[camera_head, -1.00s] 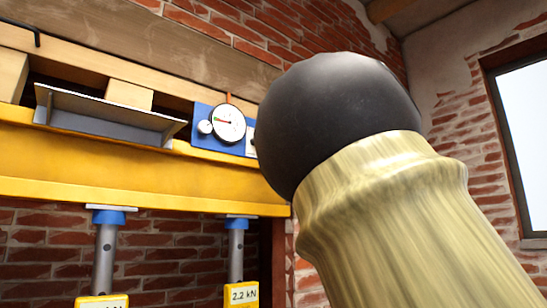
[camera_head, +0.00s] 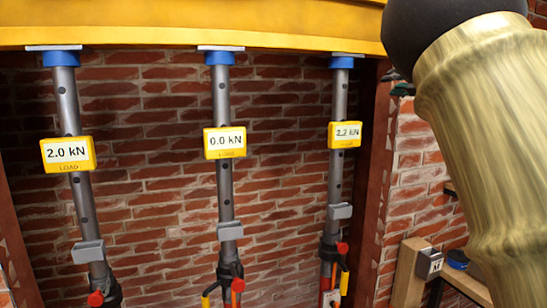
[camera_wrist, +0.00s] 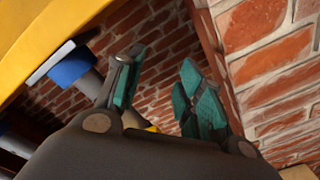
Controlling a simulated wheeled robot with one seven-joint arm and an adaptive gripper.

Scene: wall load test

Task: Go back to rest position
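My gripper (camera_wrist: 160,80) shows in the wrist view with its two teal-padded fingers apart and nothing between them. It is near the yellow beam (camera_wrist: 45,40) and a blue-topped prop (camera_wrist: 72,66), with brick wall behind. In the head view, part of my arm (camera_head: 480,110), a black ball joint and a pale gold link, fills the right side. A small dark green piece shows beside the ball; I cannot tell whether it is my gripper.
Three grey props stand under the yellow beam (camera_head: 180,36). Their load displays read 2.0 kN (camera_head: 68,154), 0.0 kN (camera_head: 224,142) and 2.2 kN (camera_head: 345,134). A wooden frame (camera_head: 408,275) with a small device stands at lower right.

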